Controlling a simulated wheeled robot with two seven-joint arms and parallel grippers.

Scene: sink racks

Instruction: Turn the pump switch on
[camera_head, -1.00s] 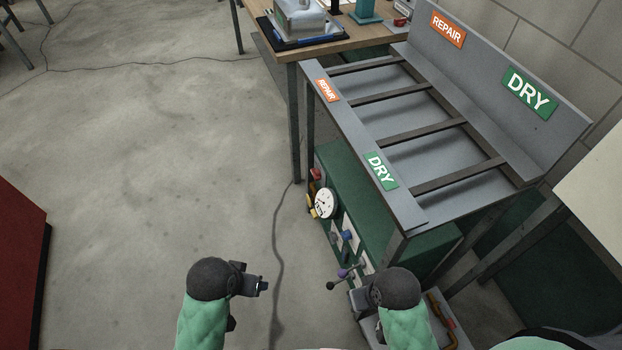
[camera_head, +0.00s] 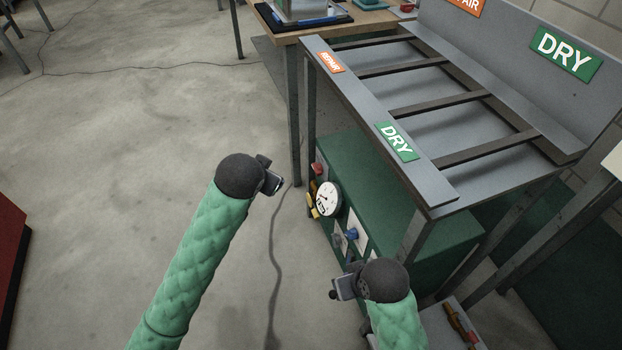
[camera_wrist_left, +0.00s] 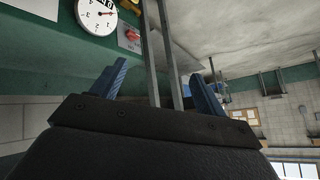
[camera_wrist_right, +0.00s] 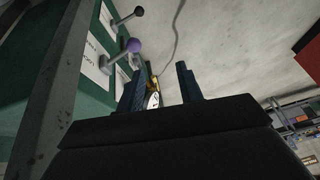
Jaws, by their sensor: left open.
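A green cabinet (camera_head: 398,185) stands under the rack, with its controls on the side facing left. They include a red control (camera_head: 318,169), a white round gauge (camera_head: 328,199) and a blue knob (camera_head: 351,234). Labels are too small to tell which is the pump switch. My left gripper (camera_head: 273,182) is open and empty, left of the red control and apart from the panel.
A grey rack (camera_head: 440,190) with crossbars and REPAIR and DRY signs stands above the cabinet. A wooden table (camera_head: 345,35) with a metal leg (camera_head: 293,120) is behind the controls. A cable (camera_head: 274,255) lies on the floor. The floor at left is open.

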